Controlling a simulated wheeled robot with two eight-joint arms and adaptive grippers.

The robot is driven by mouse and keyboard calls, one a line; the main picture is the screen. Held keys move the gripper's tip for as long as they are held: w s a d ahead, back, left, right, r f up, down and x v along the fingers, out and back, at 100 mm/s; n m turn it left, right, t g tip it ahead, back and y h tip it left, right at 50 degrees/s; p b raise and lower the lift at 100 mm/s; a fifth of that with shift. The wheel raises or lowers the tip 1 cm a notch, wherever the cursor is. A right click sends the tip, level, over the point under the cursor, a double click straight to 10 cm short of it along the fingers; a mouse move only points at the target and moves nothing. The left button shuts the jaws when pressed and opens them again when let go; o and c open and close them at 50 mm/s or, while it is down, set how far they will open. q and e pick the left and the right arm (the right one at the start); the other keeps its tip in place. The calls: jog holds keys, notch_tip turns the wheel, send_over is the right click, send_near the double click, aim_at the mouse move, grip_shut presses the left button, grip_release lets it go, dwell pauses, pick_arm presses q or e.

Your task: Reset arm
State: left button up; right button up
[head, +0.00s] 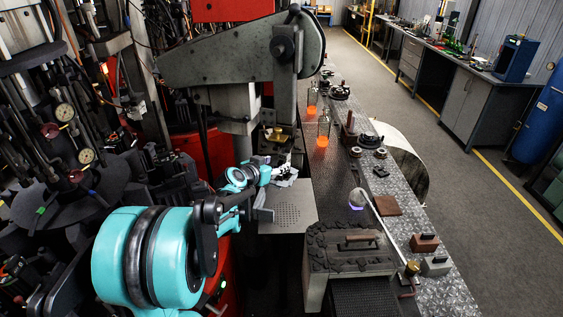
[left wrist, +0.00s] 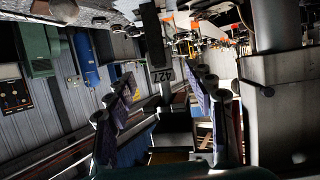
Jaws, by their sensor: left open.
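My left arm comes in from the left in the head view, with teal joints. Its gripper (head: 284,172) is small there, beside the press column and above the perforated metal plate. The left wrist view shows the gripper (left wrist: 163,115) with its two purple-padded fingers spread apart. Nothing shows between the pads. My right gripper is not in view.
A grey press (head: 235,55) rises close above the gripper. Glowing orange pieces (head: 322,141) lie farther back. The grey floor aisle (head: 460,195) on the right is clear.

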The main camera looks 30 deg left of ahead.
pick_arm(q)
jog(key=v, duration=0.5)
jog(key=s+d+f+g+h+b, duration=0.1)
jog(key=s+d+f+b, duration=0.25)
jog(key=d, duration=0.25)
jog(key=s+d+f+g+b, duration=0.2)
jog(key=s+d+f, duration=0.2)
jog(key=d, duration=0.3)
jog(key=s+d+f+g+h+b, duration=0.1)
jog(key=s+d+f+b, duration=0.25)
jog(key=d, duration=0.25)
jog(key=s+d+f+g+y+b, duration=0.1)
jog(key=s+d+f+g+b, duration=0.1)
jog(key=s+f, duration=0.8)
jog(key=s+d+b, duration=0.1)
jog(key=s+b, duration=0.1)
jog(key=s, duration=0.1)
jog(key=shift+d+y, duration=0.3)
jog(key=shift+d, duration=0.05)
jog(key=shift+s, duration=0.15)
